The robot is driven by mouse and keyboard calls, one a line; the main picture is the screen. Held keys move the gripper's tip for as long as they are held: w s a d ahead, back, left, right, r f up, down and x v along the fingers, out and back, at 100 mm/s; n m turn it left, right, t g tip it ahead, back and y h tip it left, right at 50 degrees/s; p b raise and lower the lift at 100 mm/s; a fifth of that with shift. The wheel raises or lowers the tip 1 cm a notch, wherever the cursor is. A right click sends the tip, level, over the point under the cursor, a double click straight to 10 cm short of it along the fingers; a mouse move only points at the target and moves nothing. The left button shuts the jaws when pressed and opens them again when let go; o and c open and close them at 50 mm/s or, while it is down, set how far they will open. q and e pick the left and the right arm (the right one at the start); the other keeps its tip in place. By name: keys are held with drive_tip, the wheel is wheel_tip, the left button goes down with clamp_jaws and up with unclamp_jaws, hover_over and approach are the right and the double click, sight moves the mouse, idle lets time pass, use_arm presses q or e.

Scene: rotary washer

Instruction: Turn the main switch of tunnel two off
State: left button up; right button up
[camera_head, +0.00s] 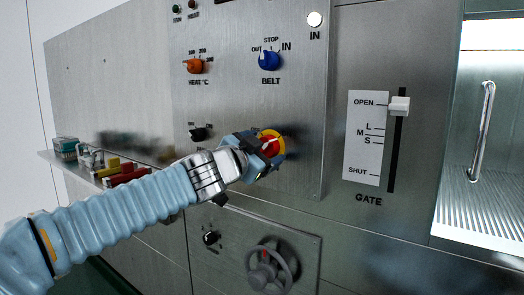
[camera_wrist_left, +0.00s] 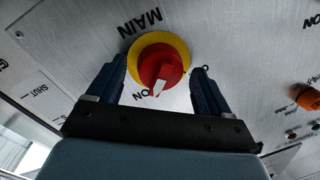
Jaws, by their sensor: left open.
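The main switch is a red knob with a white pointer on a yellow ring, on the steel panel in the head view (camera_head: 269,145). It also shows in the left wrist view (camera_wrist_left: 163,64), under the upside-down word MAIN. The pointer's tip lies by the letters ON. Another label beside the knob is mostly hidden by a finger. My left gripper (camera_head: 264,152) is open, with one finger on each side of the red knob; in the left wrist view (camera_wrist_left: 158,72) gaps show between fingers and knob. My right gripper is in neither view.
Above the switch are an orange heat knob (camera_head: 195,66) and a blue belt knob (camera_head: 269,61). A black knob (camera_head: 200,133) sits left of my gripper, and a handwheel (camera_head: 270,267) below. The gate slider (camera_head: 400,105) is to the right, at OPEN.

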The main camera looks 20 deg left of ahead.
use_arm(q)
drive_tip(key=c, duration=1)
drive_tip(key=shift+c, duration=0.2)
drive_tip(key=shift+n, duration=0.3)
drive_tip(key=n, duration=0.3)
drive_tip(key=shift+r+n+g, duration=0.1)
drive_tip(key=shift+n+g, duration=0.2)
drive_tip(key=shift+g, duration=0.1)
drive_tip(key=n, duration=0.3)
drive_tip(key=n+h, duration=0.1)
drive_tip(key=n, duration=0.4)
drive_tip(key=shift+a+g, duration=0.15)
drive_tip(key=shift+g, duration=0.25)
drive_tip(key=shift+w+n+h+b, duration=0.1)
drive_tip(key=shift+n+h+b, duration=0.2)
drive_tip(key=shift+n, duration=1.9)
